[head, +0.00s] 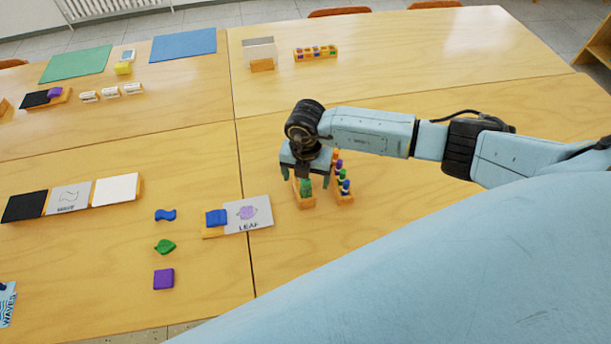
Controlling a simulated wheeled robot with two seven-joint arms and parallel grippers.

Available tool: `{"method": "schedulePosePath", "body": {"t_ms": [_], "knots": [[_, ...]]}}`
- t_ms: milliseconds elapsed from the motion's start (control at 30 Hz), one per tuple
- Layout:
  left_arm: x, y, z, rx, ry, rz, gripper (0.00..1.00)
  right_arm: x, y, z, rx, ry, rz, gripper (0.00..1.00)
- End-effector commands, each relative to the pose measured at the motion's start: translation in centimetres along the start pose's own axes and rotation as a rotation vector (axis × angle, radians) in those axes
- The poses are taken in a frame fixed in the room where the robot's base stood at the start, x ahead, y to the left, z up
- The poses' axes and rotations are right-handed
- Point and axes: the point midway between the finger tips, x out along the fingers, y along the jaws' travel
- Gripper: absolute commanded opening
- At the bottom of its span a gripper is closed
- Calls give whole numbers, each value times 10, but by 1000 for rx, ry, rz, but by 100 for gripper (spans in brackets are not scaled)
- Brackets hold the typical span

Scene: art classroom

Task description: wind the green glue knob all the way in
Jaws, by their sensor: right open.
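My right gripper (305,177) points down over a small wooden block (306,203) near the middle of the table. Its fingers are apart. A green knob-like piece (306,187) shows on the block, between and just below the fingers. I cannot tell whether a finger touches it. The upper part of the block is hidden under the gripper. To its right, a wooden rack (345,198) holds several small coloured pieces in orange, purple, green and blue. My left gripper is not in view.
Left of the gripper lie a leaf card (250,214) and a wooden block with a blue top (215,219). Blue (165,215), green (165,246) and purple (163,279) shapes lie farther left. A white-and-wood box (260,52) and another rack (316,53) stand at the back.

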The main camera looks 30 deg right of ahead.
Motion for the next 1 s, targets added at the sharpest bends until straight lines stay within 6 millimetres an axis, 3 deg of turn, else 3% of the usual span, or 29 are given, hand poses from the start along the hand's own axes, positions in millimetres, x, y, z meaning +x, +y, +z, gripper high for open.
{"method": "schedulePosePath", "body": {"t_ms": [700,1000], "knots": [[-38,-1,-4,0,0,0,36,-2,0,-1,562,2,-1,82],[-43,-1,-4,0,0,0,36,0,0,0,670,1,0,82]]}}
